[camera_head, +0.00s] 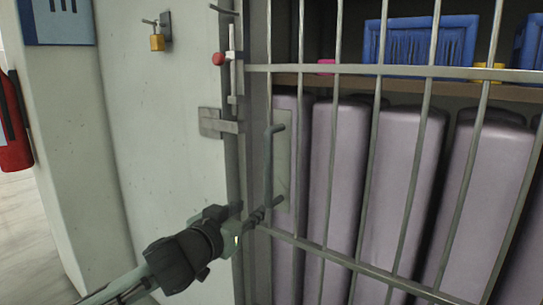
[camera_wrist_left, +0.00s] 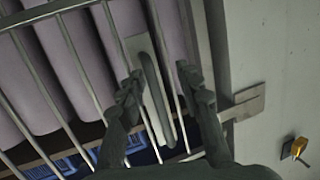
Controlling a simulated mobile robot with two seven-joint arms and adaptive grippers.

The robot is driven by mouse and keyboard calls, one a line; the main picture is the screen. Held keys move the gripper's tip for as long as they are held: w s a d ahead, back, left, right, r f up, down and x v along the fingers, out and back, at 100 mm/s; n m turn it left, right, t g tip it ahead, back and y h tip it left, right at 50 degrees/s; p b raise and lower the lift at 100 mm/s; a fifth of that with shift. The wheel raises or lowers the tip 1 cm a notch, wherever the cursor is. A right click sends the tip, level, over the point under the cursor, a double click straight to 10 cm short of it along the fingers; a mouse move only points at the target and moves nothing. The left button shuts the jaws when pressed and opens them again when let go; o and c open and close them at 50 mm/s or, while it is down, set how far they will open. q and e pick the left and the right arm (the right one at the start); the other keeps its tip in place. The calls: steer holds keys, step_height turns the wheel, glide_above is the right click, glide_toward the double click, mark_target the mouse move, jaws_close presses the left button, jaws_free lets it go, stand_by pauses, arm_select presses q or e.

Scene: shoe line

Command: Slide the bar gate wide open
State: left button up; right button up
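The bar gate (camera_head: 325,150) stands across the opening, its left edge close to the wall post. Its upright grey handle (camera_head: 268,165) sits on a pale plate (camera_head: 284,160) near that edge. My left gripper (camera_head: 252,212) is at the lower end of the handle. In the left wrist view the handle (camera_wrist_left: 156,95) shows between the two spread fingers (camera_wrist_left: 160,76). The gripper is open; I cannot tell whether the fingertips reach around the handle. A bolt with a red knob (camera_head: 218,59) is on the post above. My right gripper is out of view.
A yellow padlock (camera_head: 157,42) hangs on the wall at left; it also shows in the left wrist view (camera_wrist_left: 298,147). A metal bracket (camera_head: 220,122) crosses the post. Behind the bars are tall mauve shapes (camera_head: 400,190) and a blue crate (camera_head: 420,40) on a shelf.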

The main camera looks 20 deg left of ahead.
arm_select(q)
steer(key=t+h, duration=0.2)
glide_toward(266, 160)
steer(key=w, duration=0.5)
steer(key=w+d+p, duration=0.1)
steer(key=w, duration=0.3)
steer(key=shift+w+d+r+p, duration=0.2)
steer(key=shift+w+d+p, duration=0.05)
steer(key=shift+d+p, duration=0.1)
steer(key=shift+w+d+f, duration=0.1)
steer(key=shift+w, duration=0.45)
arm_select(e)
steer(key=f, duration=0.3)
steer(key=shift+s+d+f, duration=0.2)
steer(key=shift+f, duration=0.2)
arm_select(q)
jaws_close()
